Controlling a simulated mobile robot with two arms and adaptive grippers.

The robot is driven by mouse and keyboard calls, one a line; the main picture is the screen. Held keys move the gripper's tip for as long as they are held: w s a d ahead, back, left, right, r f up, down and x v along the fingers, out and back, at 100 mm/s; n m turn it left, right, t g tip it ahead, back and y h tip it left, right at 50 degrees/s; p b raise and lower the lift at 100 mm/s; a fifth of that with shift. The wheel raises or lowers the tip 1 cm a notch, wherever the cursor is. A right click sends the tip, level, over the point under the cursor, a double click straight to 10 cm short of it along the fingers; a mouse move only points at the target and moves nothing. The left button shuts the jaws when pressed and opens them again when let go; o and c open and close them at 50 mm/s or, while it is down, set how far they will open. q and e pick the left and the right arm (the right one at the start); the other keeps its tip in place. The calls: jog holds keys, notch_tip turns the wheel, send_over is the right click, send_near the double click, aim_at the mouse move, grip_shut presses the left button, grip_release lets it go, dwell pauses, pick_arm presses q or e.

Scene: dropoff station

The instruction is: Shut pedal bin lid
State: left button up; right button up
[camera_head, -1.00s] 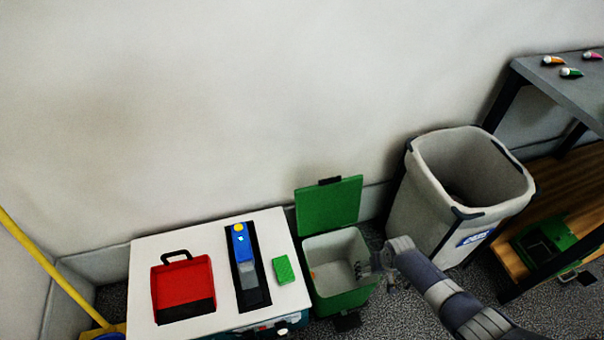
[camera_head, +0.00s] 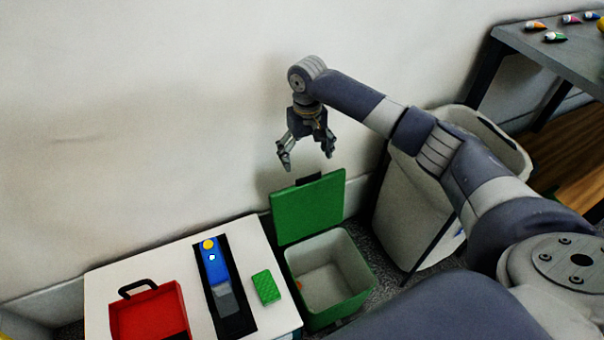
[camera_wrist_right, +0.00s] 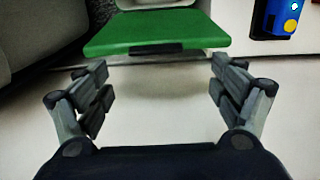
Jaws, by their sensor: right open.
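The green pedal bin (camera_head: 340,305) stands on the floor with its green lid (camera_head: 309,208) raised upright at the back, near the wall. Its pale inside shows, with a small orange item at the left. My right gripper (camera_head: 307,163) hangs above the lid's top edge, pointing down, open and empty. In the right wrist view the lid (camera_wrist_right: 155,33) shows beyond and between the open fingers (camera_wrist_right: 160,95), its dark tab towards me. The fingers look apart from the lid. My left gripper is not in view.
A white table (camera_head: 110,286) left of the bin holds a red case (camera_head: 150,315), a blue device (camera_head: 218,270) and a green sponge (camera_head: 266,287). A large grey bin (camera_head: 398,215) stands to the right, partly behind my arm. A grey shelf (camera_head: 555,62) is at the upper right.

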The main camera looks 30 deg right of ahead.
aim_at(312, 175)
jog(key=f, duration=0.2)
jog(key=d+f+b, duration=0.1)
jog(key=f, duration=0.3)
jog(key=shift+s+d+f, duration=0.1)
jog(key=shift+s+d, duration=0.2)
jog(key=shift+d, duration=0.05)
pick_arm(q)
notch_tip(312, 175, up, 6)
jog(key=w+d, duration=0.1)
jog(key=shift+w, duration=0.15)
pick_arm(e)
jog(key=shift+w+a+f, duration=0.1)
jog(key=shift+f, duration=0.6)
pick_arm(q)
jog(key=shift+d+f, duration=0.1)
